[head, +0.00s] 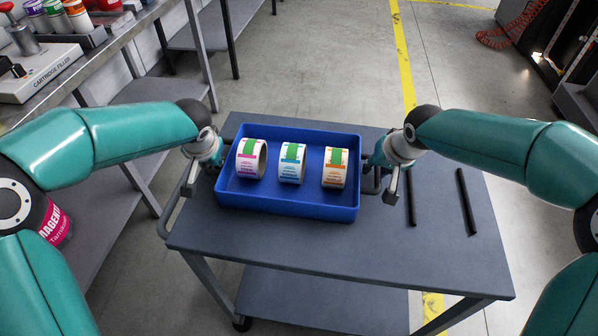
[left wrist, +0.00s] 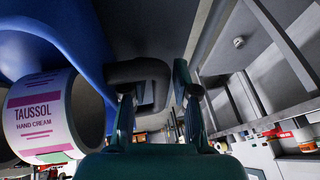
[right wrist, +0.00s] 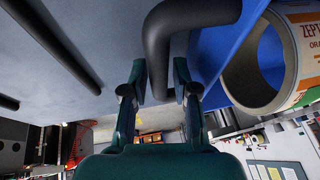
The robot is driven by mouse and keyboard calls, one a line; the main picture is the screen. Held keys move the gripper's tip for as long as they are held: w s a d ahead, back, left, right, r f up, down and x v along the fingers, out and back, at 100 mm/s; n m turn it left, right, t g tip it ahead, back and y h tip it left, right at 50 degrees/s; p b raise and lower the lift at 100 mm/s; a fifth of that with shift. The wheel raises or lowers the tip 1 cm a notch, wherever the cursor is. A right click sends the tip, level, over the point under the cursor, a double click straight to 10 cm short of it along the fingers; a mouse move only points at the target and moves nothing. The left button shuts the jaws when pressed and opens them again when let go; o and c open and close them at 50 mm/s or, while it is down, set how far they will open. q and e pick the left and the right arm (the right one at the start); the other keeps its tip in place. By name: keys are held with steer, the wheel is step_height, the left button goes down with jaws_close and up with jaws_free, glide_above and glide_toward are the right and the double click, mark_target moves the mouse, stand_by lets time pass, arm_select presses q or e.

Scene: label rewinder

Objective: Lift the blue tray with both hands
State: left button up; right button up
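The blue tray (head: 290,207) sits level on the grey cart top and holds three label rolls: a pink one (head: 251,160), a blue one (head: 291,163) and an orange one (head: 335,168). My left gripper (head: 213,165) is at the tray's left end. My right gripper (head: 376,168) is at the right end. Finger contact is partly hidden.
The cart top (head: 400,255) is clear in front of the tray. Two dark bars (head: 467,200) lie on its right side. A metal bench (head: 75,60) with a cartridge filler (head: 45,75) stands at the left. Grey floor is open behind the cart.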

arm_select(q)
steer(key=shift+c, duration=0.3)
arm_select(e)
steer(key=shift+c, duration=0.4)
arm_select(q)
jaws_close()
arm_select(e)
jaws_close()
arm_select(q)
steer(key=shift+r, duration=0.1)
arm_select(e)
steer(key=shift+r, duration=0.1)
